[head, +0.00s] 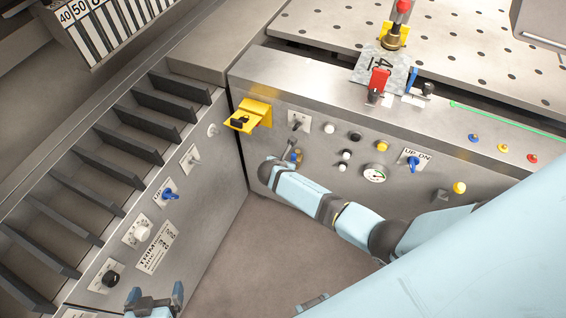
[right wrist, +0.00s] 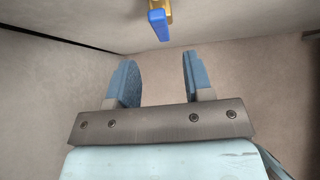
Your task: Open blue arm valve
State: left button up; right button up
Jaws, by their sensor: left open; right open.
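The blue arm valve (right wrist: 160,24) shows at the top of the right wrist view, with a blue handle on a yellow-brass body. In the head view a small brass fitting (head: 298,156) on the front panel, just beyond my right wrist, looks like this valve. My right gripper (right wrist: 159,60) is open and empty. The blue handle lies ahead of its fingertips, roughly in line with the gap and apart from both fingers. In the head view my right arm hides these fingers. My left gripper (head: 155,298) is open and empty at the bottom left.
The front panel (head: 323,111) carries a yellow bracket (head: 254,112), a gauge (head: 375,174), knobs and a blue switch (head: 413,161). The left panel has another blue switch (head: 170,195) and dials. The floor (head: 245,255) between the panels is clear.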

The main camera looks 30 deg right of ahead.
jog(key=shift+v, duration=1.95)
jog(key=shift+f, duration=0.1)
